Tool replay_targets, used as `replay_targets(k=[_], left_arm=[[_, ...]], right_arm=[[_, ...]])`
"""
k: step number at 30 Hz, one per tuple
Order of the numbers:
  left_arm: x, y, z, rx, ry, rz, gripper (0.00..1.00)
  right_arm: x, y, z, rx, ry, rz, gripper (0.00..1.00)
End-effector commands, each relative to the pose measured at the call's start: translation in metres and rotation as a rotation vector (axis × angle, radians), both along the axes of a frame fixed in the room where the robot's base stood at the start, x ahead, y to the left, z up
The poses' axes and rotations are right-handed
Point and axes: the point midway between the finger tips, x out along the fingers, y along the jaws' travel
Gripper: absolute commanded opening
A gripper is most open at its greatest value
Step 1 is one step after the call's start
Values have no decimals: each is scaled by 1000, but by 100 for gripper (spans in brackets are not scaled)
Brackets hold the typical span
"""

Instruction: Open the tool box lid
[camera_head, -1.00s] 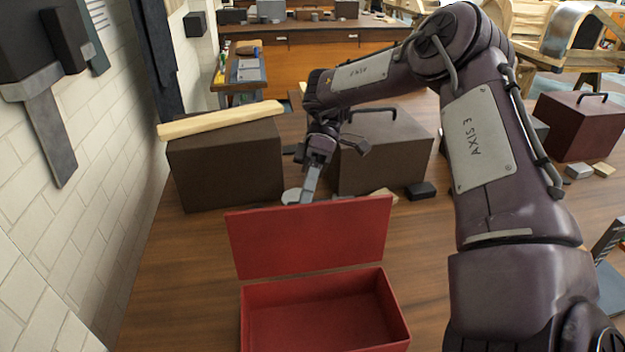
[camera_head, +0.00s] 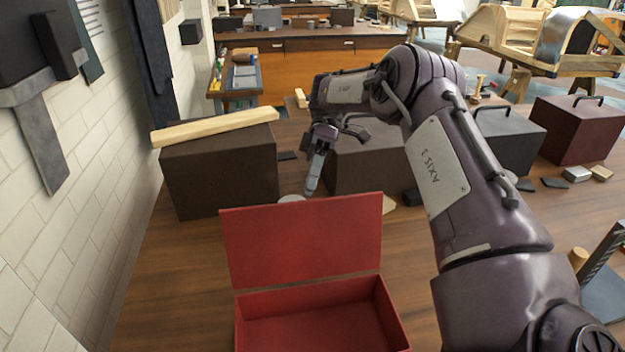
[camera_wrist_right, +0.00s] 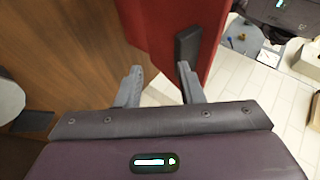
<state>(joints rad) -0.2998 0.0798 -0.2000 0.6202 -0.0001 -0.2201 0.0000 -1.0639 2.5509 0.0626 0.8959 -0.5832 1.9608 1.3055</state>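The red tool box (camera_head: 321,327) stands on the wooden bench with its inside empty where I can see it. Its red lid (camera_head: 302,240) is raised, standing roughly upright at the back edge. My right gripper (camera_head: 312,180) is just behind the lid, fingers pointing down. In the right wrist view, the two fingers (camera_wrist_right: 160,72) are spread apart with nothing between them. The lid's outer face (camera_wrist_right: 155,25) and its black handle (camera_wrist_right: 188,45) are just ahead of the fingertips; I cannot tell whether the right-hand finger touches the handle. My left gripper is not in view.
A dark box (camera_head: 220,178) with a wooden plank (camera_head: 215,127) on top stands at the back left. Another dark box (camera_head: 370,165) stands behind my right gripper. A dark red box (camera_head: 580,130) is at the far right. Bare bench lies left of the tool box.

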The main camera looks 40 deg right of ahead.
Motion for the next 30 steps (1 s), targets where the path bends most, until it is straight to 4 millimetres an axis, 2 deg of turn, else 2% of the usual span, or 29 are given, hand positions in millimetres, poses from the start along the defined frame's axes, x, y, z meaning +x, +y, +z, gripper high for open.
replay_targets(k=[23,26,30], left_arm=[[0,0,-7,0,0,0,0],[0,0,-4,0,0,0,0],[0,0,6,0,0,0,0]], right_arm=[[3,-4,2,0,1,2,35],[3,-4,7,0,-1,3,35],[4,-4,28,-2,-2,2,35]])
